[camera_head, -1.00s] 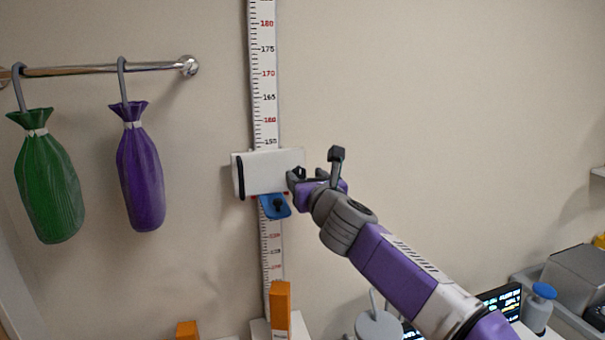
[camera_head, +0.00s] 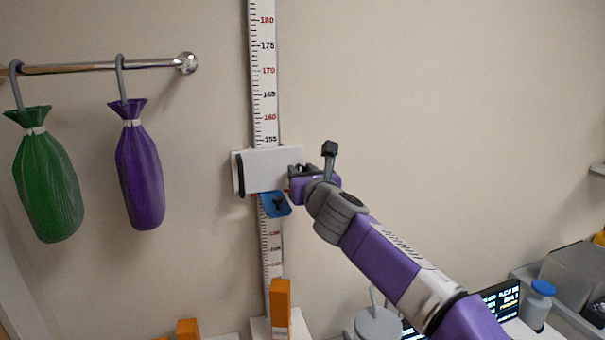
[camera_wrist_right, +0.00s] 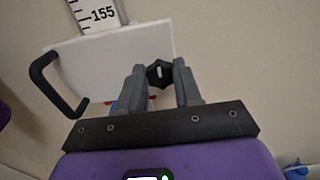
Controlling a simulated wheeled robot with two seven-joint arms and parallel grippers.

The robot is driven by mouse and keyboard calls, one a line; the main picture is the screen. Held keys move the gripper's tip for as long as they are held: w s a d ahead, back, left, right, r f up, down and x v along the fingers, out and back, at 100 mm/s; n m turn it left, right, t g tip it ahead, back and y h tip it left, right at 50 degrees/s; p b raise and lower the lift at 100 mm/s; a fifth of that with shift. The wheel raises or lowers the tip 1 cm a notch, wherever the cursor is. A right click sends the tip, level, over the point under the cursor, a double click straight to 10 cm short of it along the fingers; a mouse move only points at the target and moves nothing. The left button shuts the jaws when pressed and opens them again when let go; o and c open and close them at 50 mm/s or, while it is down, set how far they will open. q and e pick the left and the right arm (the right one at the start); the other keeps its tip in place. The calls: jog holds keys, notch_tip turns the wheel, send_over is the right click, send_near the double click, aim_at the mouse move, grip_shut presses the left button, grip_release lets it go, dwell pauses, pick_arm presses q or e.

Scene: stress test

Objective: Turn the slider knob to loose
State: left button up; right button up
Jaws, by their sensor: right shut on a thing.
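The white slider block (camera_head: 262,172) sits on the vertical height scale (camera_head: 264,75), just below the 155 mark, with a black handle on its left end. The slider knob (camera_wrist_right: 159,75) is black with a pale mark and sits on the block's right part. My right gripper (camera_head: 297,170) is at the right end of the block. In the right wrist view its two fingers (camera_wrist_right: 160,84) stand on either side of the knob and are shut on it. In the head view the fingers largely hide the knob. My left gripper is not in view.
A blue piece (camera_head: 274,204) with a dark knob is under the block. Green (camera_head: 47,188) and purple (camera_head: 139,175) bags hang from a rail (camera_head: 100,68) at left. An orange block (camera_head: 280,308) stands below the scale. The wall right of the scale is clear.

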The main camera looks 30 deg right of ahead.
jog(key=n+p, duration=0.1)
jog(key=n, duration=0.2)
jog(key=shift+a+r+n+p, duration=0.1)
jog(key=shift+n+p, duration=0.2)
jog(key=shift+p, duration=0.05)
jog(key=shift+a+f+n+p, duration=0.15)
jog(key=shift+n+p, duration=1.1)
jog(key=shift+n, duration=2.3)
jog(key=shift+f+n+p, duration=0.15)
jog(key=shift+n+p, duration=1.05)
jog(key=shift+n, duration=2.35)
jog(key=o, duration=1)
jog(key=shift+o, duration=0.2)
